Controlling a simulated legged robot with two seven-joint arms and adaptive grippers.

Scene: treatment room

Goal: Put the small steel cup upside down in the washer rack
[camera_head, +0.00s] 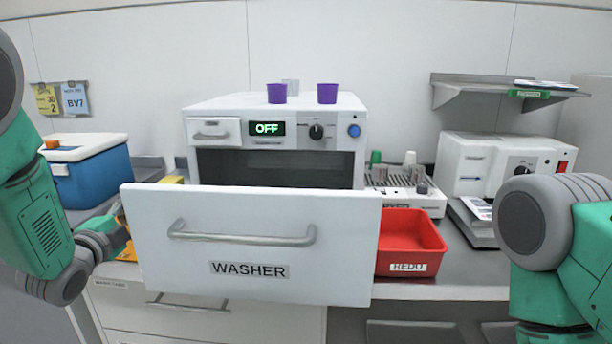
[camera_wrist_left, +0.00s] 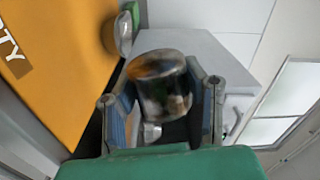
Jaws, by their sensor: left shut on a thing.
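The small steel cup (camera_wrist_left: 165,78) is shiny and blurred in the left wrist view. My left gripper (camera_wrist_left: 160,92) is shut on it, with one finger on each side. I cannot tell which way its mouth points. In the head view my left arm reaches in low at the left, beside the washer drawer, and its gripper and the cup are hidden there. The washer (camera_head: 275,107) reads OFF. Its drawer front (camera_head: 250,200), marked WASHER, stands forward with a bar handle and hides any rack behind it. My right gripper is out of view; only its arm shows.
An orange surface (camera_wrist_left: 50,45) with a label ending in "TY" lies beside the cup, with another shiny item (camera_wrist_left: 122,33) near its edge. Two purple cups (camera_head: 277,93) stand on the washer. A red REDO bin (camera_head: 425,238) is right of the drawer; a blue cooler (camera_head: 92,178) stands left.

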